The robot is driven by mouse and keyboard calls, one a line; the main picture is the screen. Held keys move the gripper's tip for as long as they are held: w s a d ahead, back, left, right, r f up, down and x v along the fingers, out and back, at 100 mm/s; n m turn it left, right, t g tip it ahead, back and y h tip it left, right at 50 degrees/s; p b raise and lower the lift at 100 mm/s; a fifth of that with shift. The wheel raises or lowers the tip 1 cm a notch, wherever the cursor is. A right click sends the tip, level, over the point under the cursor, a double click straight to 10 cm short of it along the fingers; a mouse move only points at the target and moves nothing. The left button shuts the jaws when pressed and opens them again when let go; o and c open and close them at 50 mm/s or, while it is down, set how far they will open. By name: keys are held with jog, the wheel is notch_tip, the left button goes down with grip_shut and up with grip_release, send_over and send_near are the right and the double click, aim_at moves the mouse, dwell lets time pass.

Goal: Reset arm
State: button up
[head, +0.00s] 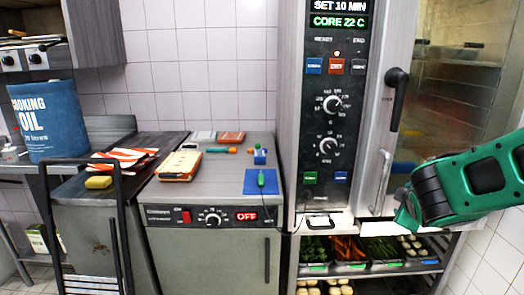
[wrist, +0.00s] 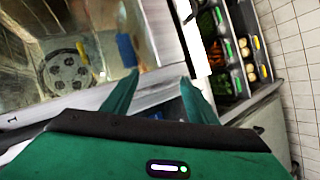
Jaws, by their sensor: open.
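My gripper (head: 402,218) is at the right of the head view, at the lower edge of the oven (head: 298,120) and close to its door handle. In the wrist view my gripper (wrist: 160,84) has its two green fingers spread apart, with nothing seen held between them. The oven's glass door (head: 455,95) is behind my arm. Its display reads SET 10 MIN and CORE 22 C. In the wrist view a round fan (wrist: 68,70) shows behind the glass. Whether a fingertip touches the oven cannot be told.
Below the oven, a rack holds food trays (head: 348,267) with greens, carrots and pale pieces. To the left is a steel counter (head: 215,180) with a red OFF display, carrying a blue mat (head: 252,187). A blue cooking oil container (head: 45,125) stands farther left.

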jog(key=s+d+f+m+g, duration=0.3)
jog(key=s+d+m, duration=0.15)
jog(key=s, duration=0.25)
jog(key=s+a+f+m+g+y, duration=0.1)
jog(key=s+m+g, duration=0.3)
jog(key=s, duration=0.8)
jog(key=s+a+f+m+g+y, duration=0.1)
jog(key=s+m+g+y, duration=0.3)
jog(key=s+m, duration=0.4)
jog(key=s+a, duration=0.1)
jog(key=s, duration=0.4)
jog(key=shift+a+f, duration=0.3)
jog(key=shift+a, duration=0.1)
jog(key=shift+w+f, duration=0.25)
jog(key=shift+w, duration=0.3)
